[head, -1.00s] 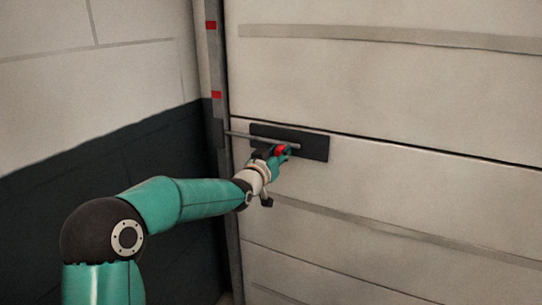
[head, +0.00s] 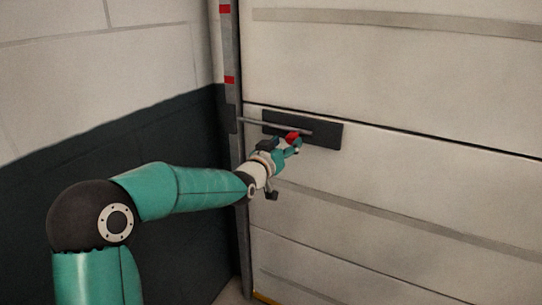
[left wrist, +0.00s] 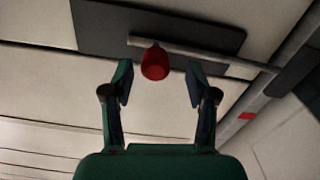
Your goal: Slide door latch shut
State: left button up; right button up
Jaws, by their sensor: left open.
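The latch is a thin grey rod (head: 262,123) across a dark plate (head: 328,137) on the pale door. Its left end reaches a dark bracket (head: 231,119) on the upright rail. A red knob (head: 292,137) sticks out from the rod. My left gripper (head: 295,146) is at the knob, just below it in the head view. In the left wrist view my left gripper (left wrist: 159,83) is open, with one finger on each side of the red knob (left wrist: 155,62). The knob sits around fingertip level, with gaps on both sides, and nothing is gripped. My right gripper is not in view.
The grey rail (head: 230,55) with red marks runs up the door's left edge. A wall, pale above and dark below (head: 165,125), stands to the left. The door face (head: 420,75) right of the plate is clear.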

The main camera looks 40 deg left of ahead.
pick_arm(q)
jog(key=s+d, duration=0.1)
jog(key=s, duration=0.7)
jog(key=shift+s+d, duration=0.15)
jog(key=shift+s, duration=0.2)
